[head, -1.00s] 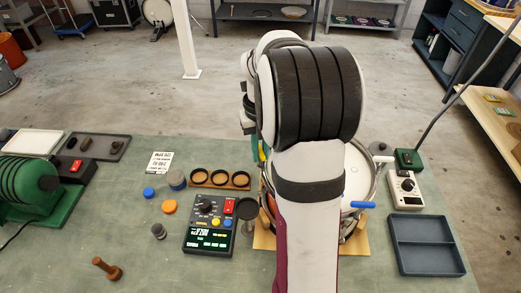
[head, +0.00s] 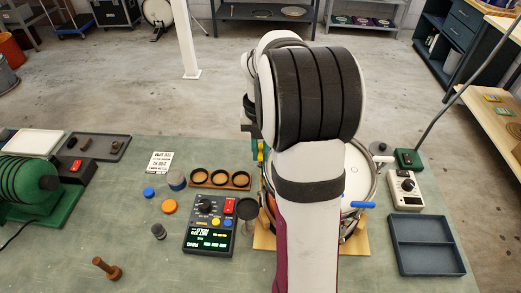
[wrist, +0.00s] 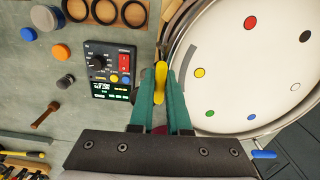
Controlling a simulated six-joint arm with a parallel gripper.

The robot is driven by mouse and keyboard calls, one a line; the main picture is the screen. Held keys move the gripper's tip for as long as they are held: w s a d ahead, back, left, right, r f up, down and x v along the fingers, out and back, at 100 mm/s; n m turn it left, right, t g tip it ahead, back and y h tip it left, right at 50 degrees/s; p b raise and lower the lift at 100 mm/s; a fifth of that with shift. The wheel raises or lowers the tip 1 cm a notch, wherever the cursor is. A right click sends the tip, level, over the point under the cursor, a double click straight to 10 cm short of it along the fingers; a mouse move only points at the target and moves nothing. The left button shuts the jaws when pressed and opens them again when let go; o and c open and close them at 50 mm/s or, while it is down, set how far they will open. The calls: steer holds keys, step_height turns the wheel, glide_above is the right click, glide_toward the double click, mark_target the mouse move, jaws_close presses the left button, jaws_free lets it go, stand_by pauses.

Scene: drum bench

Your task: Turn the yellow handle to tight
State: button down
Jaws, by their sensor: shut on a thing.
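The yellow handle (wrist: 161,76) stands at the near-left rim of the drum (wrist: 235,65) in the wrist view. My gripper (wrist: 160,82) has its two teal fingers on either side of the handle and is shut on it. In the head view a small part of the yellow handle (head: 260,153) shows left of my arm, which hides most of the drum (head: 357,180). A blue handle (head: 362,205) sticks out at the drum's right side. It also shows in the wrist view (wrist: 263,154).
A control box with a lit display (head: 209,228) stands close left of the drum. A holder with dark rings (head: 220,179) lies behind it. Loose caps (head: 169,207) lie farther left. A blue tray (head: 425,245) and a white meter (head: 404,190) are on the right.

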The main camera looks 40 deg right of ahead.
mark_target(260, 150)
steer(key=shift+w+r, duration=0.1)
steer(key=c, duration=0.9)
jaws_free()
step_height(260, 150, up, 16)
steer(key=shift+f, duration=0.15)
